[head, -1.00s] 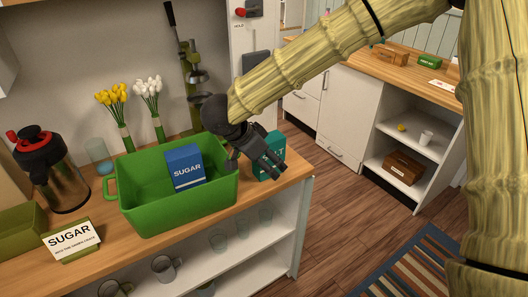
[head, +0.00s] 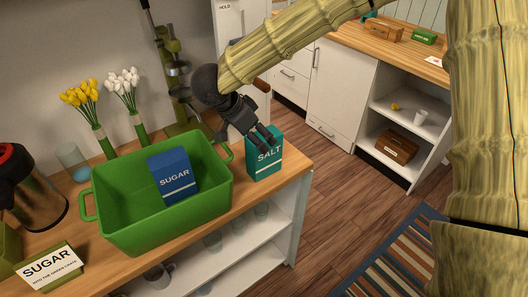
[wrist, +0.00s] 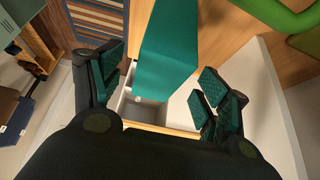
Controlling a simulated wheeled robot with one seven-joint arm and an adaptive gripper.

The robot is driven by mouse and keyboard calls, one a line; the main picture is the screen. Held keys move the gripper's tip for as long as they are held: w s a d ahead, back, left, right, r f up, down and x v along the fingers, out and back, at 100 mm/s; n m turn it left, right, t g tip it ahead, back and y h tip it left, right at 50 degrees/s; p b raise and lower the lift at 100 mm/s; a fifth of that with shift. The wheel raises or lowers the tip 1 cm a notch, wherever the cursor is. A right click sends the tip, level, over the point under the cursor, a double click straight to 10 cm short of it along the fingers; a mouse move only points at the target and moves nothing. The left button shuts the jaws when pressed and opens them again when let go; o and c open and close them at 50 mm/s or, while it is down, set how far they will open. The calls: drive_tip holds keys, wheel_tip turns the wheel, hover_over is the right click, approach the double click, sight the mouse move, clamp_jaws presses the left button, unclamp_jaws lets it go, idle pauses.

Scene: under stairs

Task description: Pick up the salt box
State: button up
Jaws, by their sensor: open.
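The salt box (head: 264,160) is teal with white lettering and stands upright on the wooden counter, right of the green crate. It also shows in the wrist view (wrist: 170,45). My gripper (head: 262,138) is open at the top of the box, pointing down and to the right. In the wrist view my gripper (wrist: 160,82) has dark fingers with teal pads on either side of the box. I cannot tell whether any finger touches it. The upper left part of the box is hidden behind the fingers in the head view.
A green crate (head: 160,222) holding a blue sugar box (head: 174,175) is close on the left. A sugar sign (head: 50,265), a flask (head: 35,195) and flowers in vases (head: 125,95) stand further left. The counter's right edge (head: 305,172) is near the salt box.

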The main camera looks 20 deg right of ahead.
sight(259, 166)
drive_tip(key=p+x, duration=0.1)
drive_tip(key=x, duration=0.4)
drive_tip(key=shift+d+f+p, duration=0.15)
drive_tip(key=shift+f+p, duration=0.2)
drive_tip(key=shift+f, duration=0.05)
drive_tip(key=shift+c, duration=0.2)
drive_tip(key=c, duration=1.3)
